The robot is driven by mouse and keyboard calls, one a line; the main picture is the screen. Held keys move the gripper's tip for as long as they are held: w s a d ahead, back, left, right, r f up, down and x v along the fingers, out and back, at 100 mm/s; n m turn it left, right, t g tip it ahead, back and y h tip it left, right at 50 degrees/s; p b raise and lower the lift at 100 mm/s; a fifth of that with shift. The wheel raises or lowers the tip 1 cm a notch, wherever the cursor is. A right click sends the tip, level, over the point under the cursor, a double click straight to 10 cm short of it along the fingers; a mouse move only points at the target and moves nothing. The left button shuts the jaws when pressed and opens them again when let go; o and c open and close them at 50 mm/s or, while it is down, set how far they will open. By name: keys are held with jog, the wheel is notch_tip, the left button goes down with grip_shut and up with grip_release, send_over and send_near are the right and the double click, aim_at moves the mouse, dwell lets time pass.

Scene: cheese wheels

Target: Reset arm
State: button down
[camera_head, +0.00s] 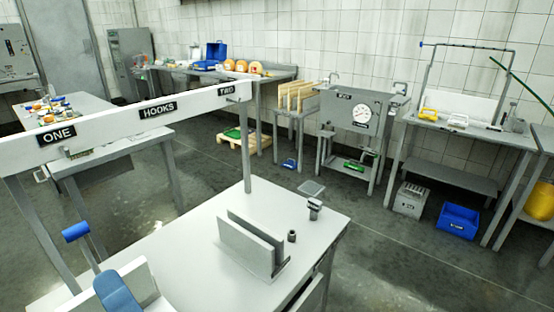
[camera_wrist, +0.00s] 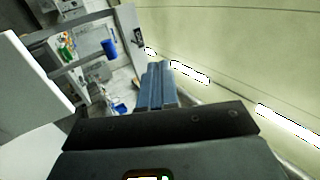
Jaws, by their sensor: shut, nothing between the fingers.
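My gripper (camera_wrist: 158,68) shows in the wrist view, with its two blue-grey fingers pressed together and nothing between them. The fingers touch nothing that I can see.
A white board (camera_head: 110,120) labelled ONE, HOOKS and TWO spans above the near metal table (camera_head: 185,262). An upright slotted holder (camera_head: 250,248) stands on that table. Orange cheese wheels (camera_head: 241,66) sit on the back bench. A blue bin (camera_head: 458,221) is on the floor at right.

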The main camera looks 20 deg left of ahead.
jog(key=s+d+f+m+t+h, duration=0.1)
jog(key=d+f+t+h, duration=0.2)
jog(key=d+h, duration=0.35)
jog(key=s+d+f+m+t+h, duration=0.1)
jog(key=d+f+m+t+h, duration=0.2)
jog(key=d, duration=0.7)
jog(key=s+d+f+t+h, duration=0.1)
jog(key=d+f+t+h, duration=0.35)
jog(key=d, duration=0.35)
jog(key=s+d+n+g+h, duration=0.2)
jog(key=s+d+n+h, duration=0.2)
jog(key=s+d, duration=0.4)
jog(key=s+d+n+g+h, duration=0.3)
jog(key=s+d, duration=0.5)
jog(key=d, duration=0.6)
jog(key=shift+s+f+n+h, duration=0.15)
jog(key=shift+n+h, duration=0.55)
jog(key=shift+h, duration=0.3)
